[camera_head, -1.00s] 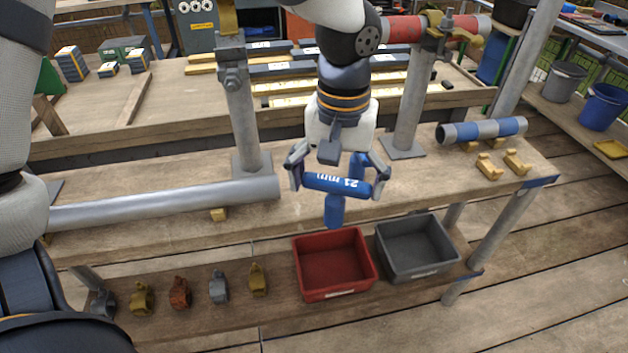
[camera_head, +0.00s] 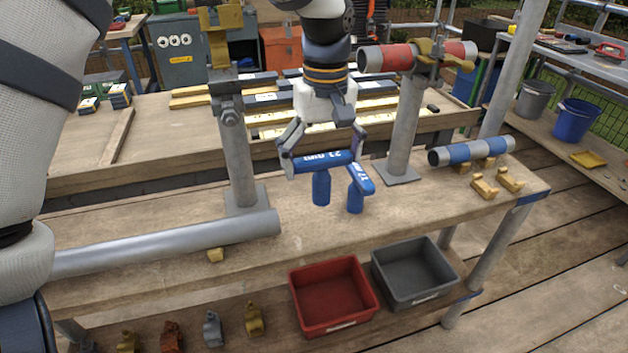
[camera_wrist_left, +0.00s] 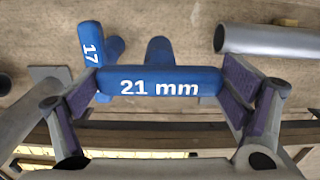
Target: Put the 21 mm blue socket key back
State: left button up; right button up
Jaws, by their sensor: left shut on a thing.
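My left gripper (camera_head: 323,157) is shut on the blue 21 mm socket key, with one finger at each end of its crossbar. The key's crossbar lies level across the fingers, and its stem (camera_head: 321,189) points down over the bench. The wrist view shows the key's label (camera_wrist_left: 160,87) between the purple finger pads. I cannot tell whether the stem touches the bench top. A blue 17 mm socket key (camera_head: 357,190) stands upright close on the right, its crossbar turned at an angle. It also shows in the wrist view (camera_wrist_left: 91,48), on the left. My right gripper is out of view.
A long grey pipe (camera_head: 170,243) lies on the bench (camera_head: 300,235) at left. Two posts (camera_head: 238,160) (camera_head: 404,140) flank the keys. A blue-banded pipe (camera_head: 472,151) lies at right. A red bin (camera_head: 332,321) and a grey bin (camera_head: 415,297) stand on the lower shelf.

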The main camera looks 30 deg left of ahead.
pick_arm(q)
jog(key=f, duration=0.2)
jog(key=a+f, duration=0.2)
jog(key=f, duration=0.1)
jog(key=shift+f, duration=0.3)
jog(key=shift+w+r, duration=0.1)
jog(key=o, duration=1.3)
notch_tip(320, 180, up, 12)
